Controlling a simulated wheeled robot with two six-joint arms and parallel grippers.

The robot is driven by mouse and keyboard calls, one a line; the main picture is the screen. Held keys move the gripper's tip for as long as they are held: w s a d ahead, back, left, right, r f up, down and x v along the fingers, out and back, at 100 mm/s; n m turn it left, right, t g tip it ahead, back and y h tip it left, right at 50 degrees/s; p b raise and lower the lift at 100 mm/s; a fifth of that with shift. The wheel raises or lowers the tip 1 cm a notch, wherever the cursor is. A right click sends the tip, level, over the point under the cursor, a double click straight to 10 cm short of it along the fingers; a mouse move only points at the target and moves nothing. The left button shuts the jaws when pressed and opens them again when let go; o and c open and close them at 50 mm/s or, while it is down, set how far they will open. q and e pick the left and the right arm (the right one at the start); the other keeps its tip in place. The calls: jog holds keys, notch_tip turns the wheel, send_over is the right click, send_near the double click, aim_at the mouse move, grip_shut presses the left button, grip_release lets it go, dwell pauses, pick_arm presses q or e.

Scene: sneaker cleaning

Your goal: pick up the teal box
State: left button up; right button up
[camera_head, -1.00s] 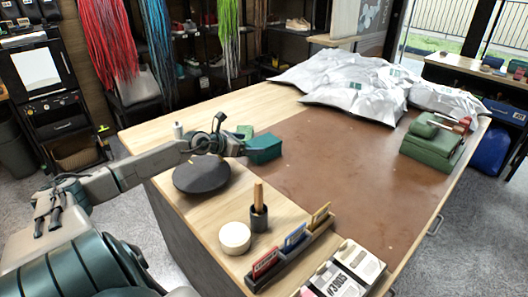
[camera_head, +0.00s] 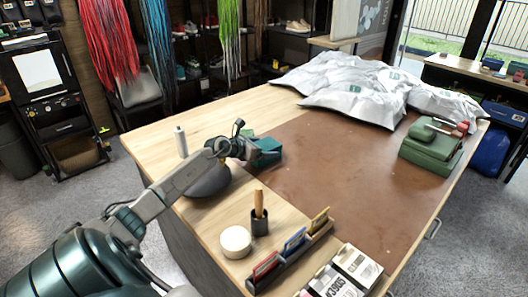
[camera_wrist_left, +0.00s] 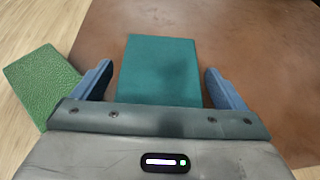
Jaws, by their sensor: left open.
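The teal box (camera_head: 267,152) sits near the left edge of the brown mat on the table. In the left wrist view the teal box (camera_wrist_left: 160,70) lies between the two blue fingers of my left gripper (camera_wrist_left: 160,84). The fingers stand apart, with a gap on each side of the box. In the head view my left gripper (camera_head: 245,150) is at the box's left side and hides part of it. My right gripper does not show.
A green block (camera_wrist_left: 42,85) lies just left of the box. A dark round disc (camera_head: 208,180) is under my left arm. A white bottle (camera_head: 181,142), a brush holder (camera_head: 260,220) and a round tin (camera_head: 235,241) stand nearby. The brown mat (camera_head: 330,180) is clear in the middle.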

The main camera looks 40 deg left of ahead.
pick_arm(q)
jog(key=c, duration=1.2)
